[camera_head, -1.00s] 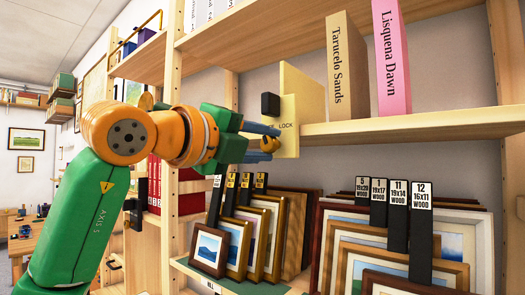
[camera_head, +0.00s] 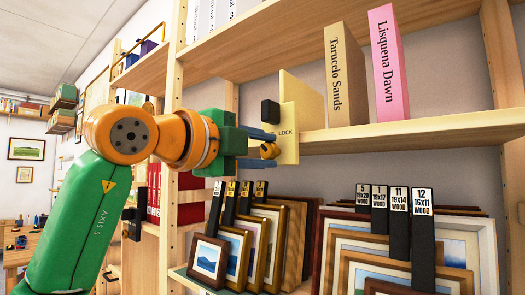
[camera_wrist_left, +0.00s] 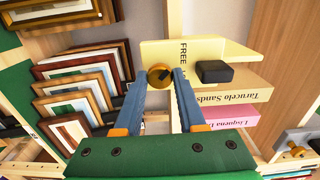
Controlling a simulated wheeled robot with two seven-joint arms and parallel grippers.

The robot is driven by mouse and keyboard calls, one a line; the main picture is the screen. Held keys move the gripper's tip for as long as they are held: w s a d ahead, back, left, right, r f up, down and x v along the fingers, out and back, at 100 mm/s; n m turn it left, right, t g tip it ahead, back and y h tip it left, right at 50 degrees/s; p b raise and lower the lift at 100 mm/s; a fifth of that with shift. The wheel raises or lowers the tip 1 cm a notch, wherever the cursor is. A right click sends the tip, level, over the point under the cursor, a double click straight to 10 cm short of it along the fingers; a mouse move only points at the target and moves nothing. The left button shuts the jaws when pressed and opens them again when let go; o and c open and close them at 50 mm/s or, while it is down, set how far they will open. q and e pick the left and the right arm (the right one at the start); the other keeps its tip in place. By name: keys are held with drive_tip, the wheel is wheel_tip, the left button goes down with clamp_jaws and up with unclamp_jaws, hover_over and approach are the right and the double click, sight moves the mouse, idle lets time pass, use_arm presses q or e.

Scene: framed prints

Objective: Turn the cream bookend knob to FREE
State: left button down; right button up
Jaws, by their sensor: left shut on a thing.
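The cream bookend (camera_head: 289,110) stands upright on the wooden shelf. It also shows in the left wrist view (camera_wrist_left: 210,47). Its front carries a black block (camera_head: 270,111), the word LOCK and a round brass-coloured knob (camera_head: 269,151). In the left wrist view the word FREE is readable beside the knob (camera_wrist_left: 160,75), which has a dark line across its face. My left gripper (camera_head: 266,147) is shut on the knob, with one blue finger on each side (camera_wrist_left: 160,84). The fingers partly hide the lettering in the head view. My right gripper is in neither view.
The books Tarucelo Sands (camera_head: 345,77) and Lisquena Dawn (camera_head: 387,65) stand right of the bookend on the shelf (camera_head: 420,131). Below, framed prints (camera_head: 208,258) lean in rows with numbered black dividers (camera_head: 422,240). A wooden upright (camera_head: 175,110) stands behind my left arm.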

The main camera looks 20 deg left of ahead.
use_arm(q)
drive_tip(key=c, duration=0.5)
unclamp_jaws()
drive_tip(key=b+v, duration=0.2)
drive_tip(key=v, duration=0.5)
drive_tip(key=shift+b, duration=0.4)
